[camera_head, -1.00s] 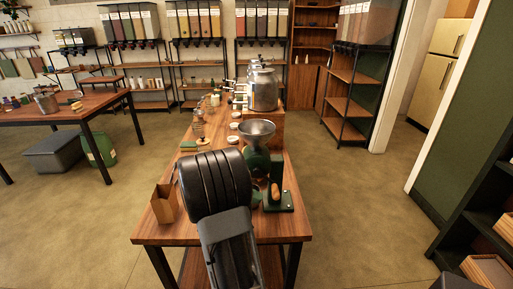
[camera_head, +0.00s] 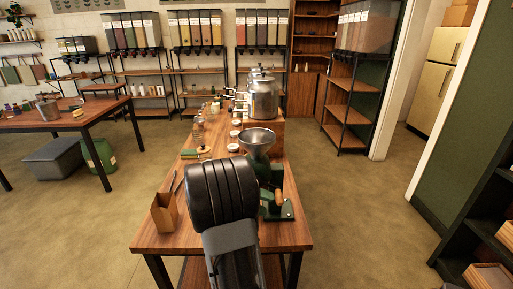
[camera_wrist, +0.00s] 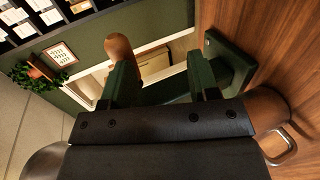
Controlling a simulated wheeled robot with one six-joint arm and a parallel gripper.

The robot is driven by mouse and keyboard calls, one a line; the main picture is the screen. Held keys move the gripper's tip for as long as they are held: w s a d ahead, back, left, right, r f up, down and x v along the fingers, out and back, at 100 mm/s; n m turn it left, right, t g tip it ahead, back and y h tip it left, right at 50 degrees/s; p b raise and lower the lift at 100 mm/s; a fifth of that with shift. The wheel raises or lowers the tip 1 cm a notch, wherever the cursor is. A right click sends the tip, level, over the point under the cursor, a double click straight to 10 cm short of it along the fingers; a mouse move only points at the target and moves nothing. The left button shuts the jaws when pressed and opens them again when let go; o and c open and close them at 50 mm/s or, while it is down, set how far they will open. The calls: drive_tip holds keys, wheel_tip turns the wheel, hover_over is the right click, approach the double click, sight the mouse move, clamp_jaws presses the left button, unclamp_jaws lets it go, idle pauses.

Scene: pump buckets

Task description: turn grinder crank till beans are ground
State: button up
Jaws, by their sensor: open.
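The green grinder has a grey metal hopper (camera_head: 257,140) and stands near the front end of the long wooden table. Its green base (camera_head: 284,211) and the crank's tan wooden knob (camera_head: 279,197) show right of my arm. My arm hides much of the grinder's body and my gripper in the head view. In the wrist view my gripper (camera_wrist: 162,76) is open, its two fingers apart with nothing seen clamped. The wooden knob (camera_wrist: 118,47) shows just past the left finger, outside the gap. The grinder's base (camera_wrist: 231,62) shows beyond the right finger. Contact cannot be told.
Metal canisters (camera_head: 263,98) and jars stand farther back. A dark shelf (camera_head: 480,215) is at the right. Floor is open on both sides of the table.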

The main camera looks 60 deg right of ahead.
drive_tip(key=p+v, duration=0.1)
drive_tip(key=v, duration=0.6)
drive_tip(key=shift+p, duration=0.3)
idle(0.7)
